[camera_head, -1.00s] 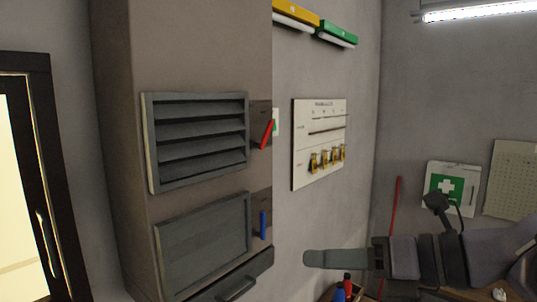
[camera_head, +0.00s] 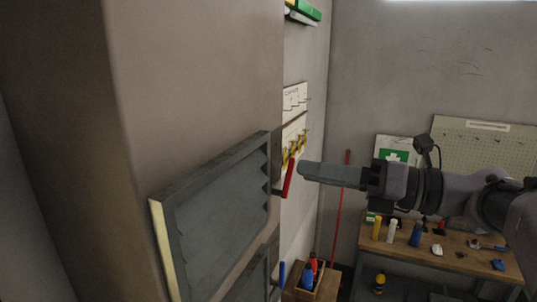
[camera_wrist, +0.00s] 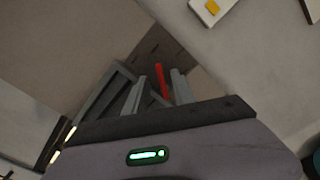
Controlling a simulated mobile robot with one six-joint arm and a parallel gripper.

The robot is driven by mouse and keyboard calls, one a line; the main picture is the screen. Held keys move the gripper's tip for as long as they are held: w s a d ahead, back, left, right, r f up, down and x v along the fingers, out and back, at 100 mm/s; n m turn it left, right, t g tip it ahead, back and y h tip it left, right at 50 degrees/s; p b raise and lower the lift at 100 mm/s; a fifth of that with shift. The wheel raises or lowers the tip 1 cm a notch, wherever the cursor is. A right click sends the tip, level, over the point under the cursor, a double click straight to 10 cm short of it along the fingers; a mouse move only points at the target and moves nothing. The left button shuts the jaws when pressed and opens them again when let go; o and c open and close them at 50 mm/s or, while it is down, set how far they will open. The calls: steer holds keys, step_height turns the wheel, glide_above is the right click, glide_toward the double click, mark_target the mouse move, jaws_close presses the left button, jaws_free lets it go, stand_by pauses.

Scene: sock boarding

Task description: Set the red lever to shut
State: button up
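The red lever (camera_head: 288,180) sticks out from the side of the grey cabinet, beside the upper louvre panel (camera_head: 215,220). It is tilted, its upper end leaning to the right in the head view. My gripper (camera_head: 304,169) is just right of the lever's upper end in that view. In the wrist view the red lever (camera_wrist: 161,80) shows in the gap between the two fingers of my gripper (camera_wrist: 157,92), which are apart. I cannot tell whether either finger touches the lever. The louvre's slats are seen too obliquely to judge how far they stand open.
A blue lever (camera_head: 281,273) sits below, beside the lower panel. A wooden crate with bottles (camera_head: 308,288) and a workbench (camera_head: 455,258) stand to the right. A hook board (camera_head: 294,104) hangs on the wall behind the lever.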

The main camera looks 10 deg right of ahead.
mark_target(291, 164)
steer(key=p+x, duration=0.1)
steer(key=x, duration=0.4)
steer(key=shift+s+d, duration=0.1)
steer(key=shift+d, duration=0.05)
jaws_close()
